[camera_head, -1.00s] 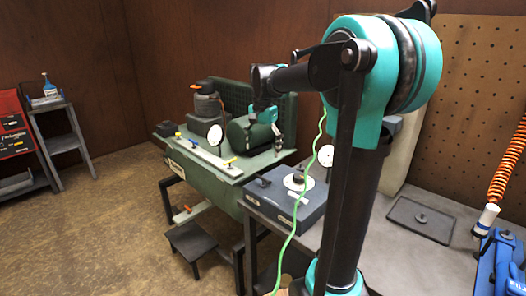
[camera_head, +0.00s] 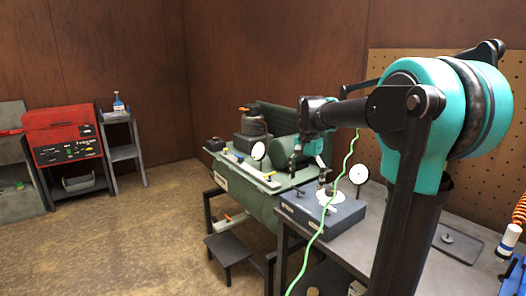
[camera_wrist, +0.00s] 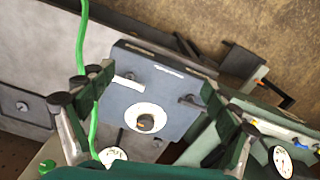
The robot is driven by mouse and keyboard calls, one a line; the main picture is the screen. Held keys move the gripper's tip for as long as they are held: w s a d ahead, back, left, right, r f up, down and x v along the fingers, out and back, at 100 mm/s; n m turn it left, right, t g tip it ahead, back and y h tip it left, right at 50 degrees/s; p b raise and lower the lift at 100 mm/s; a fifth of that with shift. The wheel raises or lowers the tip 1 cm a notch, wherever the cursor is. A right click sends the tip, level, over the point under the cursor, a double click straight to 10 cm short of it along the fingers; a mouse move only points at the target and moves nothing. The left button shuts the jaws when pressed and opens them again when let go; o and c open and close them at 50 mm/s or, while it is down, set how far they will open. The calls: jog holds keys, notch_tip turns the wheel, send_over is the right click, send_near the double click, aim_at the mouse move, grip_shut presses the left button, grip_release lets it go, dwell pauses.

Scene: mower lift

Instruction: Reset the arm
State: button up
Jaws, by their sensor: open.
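My gripper (camera_head: 309,164) hangs from my teal and black arm, in front of the green machine in the head view. In the wrist view my gripper (camera_wrist: 156,82) has its two fingers spread wide, with nothing held between them. Below them in the wrist view lies a blue-grey box (camera_wrist: 180,110) with a white round dial (camera_wrist: 132,121) and a dark knob. The same blue-grey box (camera_head: 312,222) stands on the bench corner in the head view. I cannot tell the exact height of the fingers above it.
A green machine bench (camera_head: 240,190) stands beyond the grey workbench (camera_head: 385,240). A green cable (camera_head: 322,222) hangs past my arm. A dark step stool (camera_head: 235,248) stands in front. A red cabinet (camera_head: 62,135) and a grey shelf stand (camera_head: 122,152) are at left. The floor (camera_head: 120,240) between is open.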

jog(key=s+d+f+n+t, duration=0.2)
jog(key=s+f+n, duration=0.2)
jog(key=s+f, duration=0.7)
jog(key=s+d+f+n+t, duration=0.2)
jog(key=s+f+n, duration=0.2)
jog(key=s+f, duration=0.6)
jog(key=shift+s+d+f+n, duration=0.2)
jog(key=shift+s+f+n, duration=0.2)
jog(key=shift+f, duration=0.2)
